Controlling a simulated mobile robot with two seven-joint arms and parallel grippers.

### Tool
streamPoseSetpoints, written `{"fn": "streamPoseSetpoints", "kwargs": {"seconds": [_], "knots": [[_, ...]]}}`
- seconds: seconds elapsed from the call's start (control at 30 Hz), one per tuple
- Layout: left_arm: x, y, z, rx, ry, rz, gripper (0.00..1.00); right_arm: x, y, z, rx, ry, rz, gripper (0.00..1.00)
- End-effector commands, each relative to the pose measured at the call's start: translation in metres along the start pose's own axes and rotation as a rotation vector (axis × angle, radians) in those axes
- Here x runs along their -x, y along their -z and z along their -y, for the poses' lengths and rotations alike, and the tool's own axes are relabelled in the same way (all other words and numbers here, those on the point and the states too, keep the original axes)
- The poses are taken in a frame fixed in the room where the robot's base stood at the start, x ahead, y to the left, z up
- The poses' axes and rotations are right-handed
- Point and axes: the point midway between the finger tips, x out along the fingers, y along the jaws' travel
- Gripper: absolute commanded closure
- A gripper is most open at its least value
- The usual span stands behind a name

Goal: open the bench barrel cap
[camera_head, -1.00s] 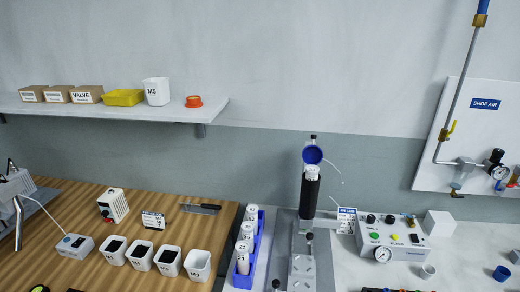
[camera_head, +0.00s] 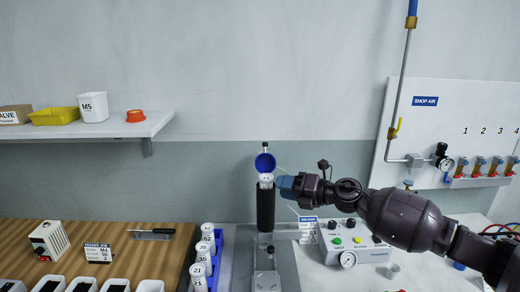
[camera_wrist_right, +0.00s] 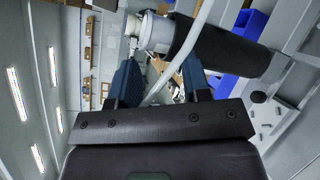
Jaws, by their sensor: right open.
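The bench barrel (camera_head: 265,208) is a black upright cylinder on a grey metal stand. A white, marked piece (camera_head: 266,179) shows at its top, with a round blue cap (camera_head: 265,162) above, its disc facing me. My right gripper (camera_head: 287,186), with blue fingers, is just right of the barrel's top and below the cap's height. In the right wrist view the fingers are spread open (camera_wrist_right: 158,75), and the black barrel (camera_wrist_right: 228,50) with its white collar (camera_wrist_right: 154,32) lies beyond them. I cannot tell whether a finger touches. My left gripper is not in view.
A blue rack (camera_head: 217,262) of white numbered bottles stands left of the stand. A control box (camera_head: 375,250) with a gauge sits right, under my forearm. A thin pale hose (camera_wrist_right: 190,45) passes near the fingers. Shop-air pipe and valves are on the right wall.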

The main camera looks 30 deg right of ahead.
Motion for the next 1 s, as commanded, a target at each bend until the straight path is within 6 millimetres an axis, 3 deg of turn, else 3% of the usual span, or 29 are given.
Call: {"fn": "streamPoseSetpoints", "kwargs": {"seconds": [0.2, 0.4, 0.67, 1.0], "knots": [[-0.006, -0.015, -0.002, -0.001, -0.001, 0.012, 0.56, 0.001, -0.069, -0.033, 0.398, 0.107, -0.098, 0.56], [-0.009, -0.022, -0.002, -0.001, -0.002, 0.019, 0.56, 0.01, -0.113, -0.057, 0.632, 0.206, -0.144, 0.56], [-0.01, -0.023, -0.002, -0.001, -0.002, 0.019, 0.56, 0.008, -0.125, -0.063, 0.691, 0.235, -0.153, 0.56], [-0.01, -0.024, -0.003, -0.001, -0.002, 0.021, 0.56, -0.03, -0.122, -0.053, 0.686, 0.231, -0.15, 0.56]]}}
